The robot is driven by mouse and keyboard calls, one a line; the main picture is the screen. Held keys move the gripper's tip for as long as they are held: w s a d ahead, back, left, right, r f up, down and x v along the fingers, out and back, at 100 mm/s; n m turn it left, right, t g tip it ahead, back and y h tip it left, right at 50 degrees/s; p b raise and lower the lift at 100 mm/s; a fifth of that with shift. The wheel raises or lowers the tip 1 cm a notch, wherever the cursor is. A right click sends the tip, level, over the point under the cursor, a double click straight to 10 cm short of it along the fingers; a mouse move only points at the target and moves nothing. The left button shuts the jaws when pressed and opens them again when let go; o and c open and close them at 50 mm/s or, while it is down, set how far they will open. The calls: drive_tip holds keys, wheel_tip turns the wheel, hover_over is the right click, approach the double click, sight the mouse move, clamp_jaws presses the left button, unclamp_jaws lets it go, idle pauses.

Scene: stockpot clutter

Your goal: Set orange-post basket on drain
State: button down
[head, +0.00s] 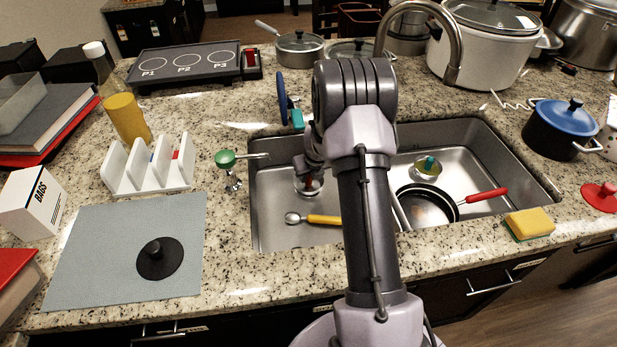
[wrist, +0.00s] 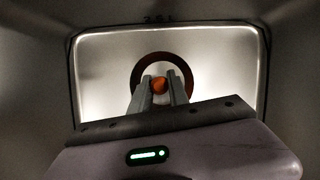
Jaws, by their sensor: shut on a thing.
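The orange post (wrist: 160,85) stands between the two fingers of my gripper (wrist: 160,90) in the wrist view, and the jaws are shut on it. A dark round ring (wrist: 165,55) shows around the post and fingertips, over the bright floor of the left basin. In the head view my gripper (head: 309,178) reaches down into the left basin, above a round metal basket or drain rim (head: 307,190). My fingers and arm hide part of it. I cannot tell whether the basket touches the drain.
A yellow-handled spoon (head: 322,219) lies in the left basin near the front. The right basin holds a teal-post basket (head: 428,168) and a black pan (head: 428,205) with a red handle. The faucet (head: 452,45) arches behind. A sponge (head: 530,223) lies on the counter.

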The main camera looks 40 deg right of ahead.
drive_tip(key=shift+f, duration=0.2)
drive_tip(key=c, duration=1.3)
unclamp_jaws()
drive_tip(key=shift+o, duration=0.2)
drive_tip(key=shift+r, duration=0.1)
drive_tip(key=p+v, duration=0.5)
drive_tip(key=v, duration=0.7)
drive_tip(key=shift+r, duration=0.15)
